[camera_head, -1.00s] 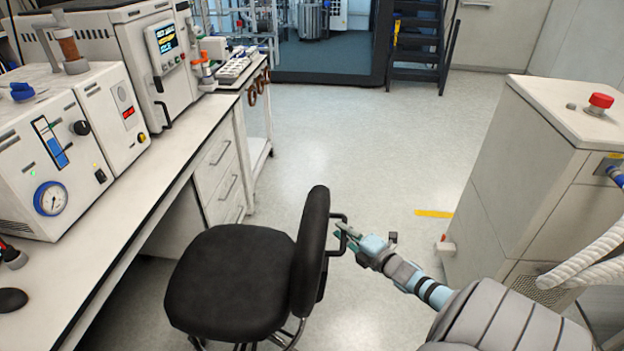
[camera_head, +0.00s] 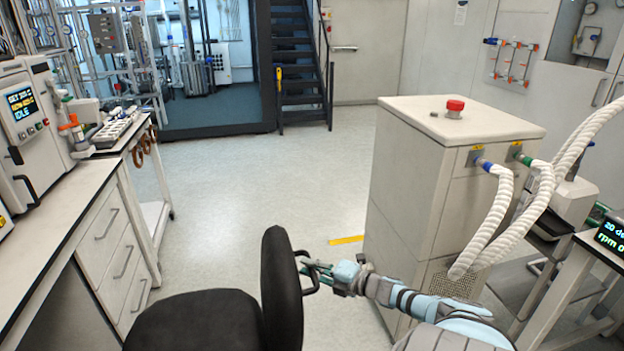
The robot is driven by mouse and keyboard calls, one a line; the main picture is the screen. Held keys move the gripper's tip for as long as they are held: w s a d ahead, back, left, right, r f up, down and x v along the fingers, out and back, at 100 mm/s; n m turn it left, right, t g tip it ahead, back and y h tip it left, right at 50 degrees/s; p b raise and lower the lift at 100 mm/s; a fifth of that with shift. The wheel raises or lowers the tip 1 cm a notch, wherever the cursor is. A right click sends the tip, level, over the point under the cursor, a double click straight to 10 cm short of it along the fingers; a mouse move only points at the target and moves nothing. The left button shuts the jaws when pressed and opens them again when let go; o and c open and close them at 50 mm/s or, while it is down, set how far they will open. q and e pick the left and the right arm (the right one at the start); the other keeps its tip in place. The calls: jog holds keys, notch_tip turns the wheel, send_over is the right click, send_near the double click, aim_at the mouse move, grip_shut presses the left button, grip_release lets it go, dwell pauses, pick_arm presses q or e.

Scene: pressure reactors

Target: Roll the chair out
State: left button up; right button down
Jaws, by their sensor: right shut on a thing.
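The black office chair (camera_head: 195,322) stands at the bottom of the view, right of the lab bench. Its seat is cut off by the lower edge, and its wheels are out of view. Its upright backrest (camera_head: 282,292) faces left, with a dark bar handle (camera_head: 309,272) on its rear side. My right gripper (camera_head: 312,272) reaches in from the lower right and is shut on that handle. My left gripper is not in view.
The bench with drawers (camera_head: 110,235) runs along the left. A white cabinet (camera_head: 405,190) with a red button (camera_head: 454,107) and hoses stands close on the right. Open floor (camera_head: 240,190) lies ahead, towards dark stairs (camera_head: 298,60).

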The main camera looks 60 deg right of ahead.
jog(key=c, duration=1.6)
grip_release()
jog(key=shift+s+d, duration=0.1)
jog(key=shift+s, duration=0.05)
jog(key=shift+o, duration=0.2)
jog(key=s+r, duration=0.1)
jog(key=s, duration=1.1)
jog(key=shift+d+r, duration=0.3)
jog(key=shift+r, duration=0.05)
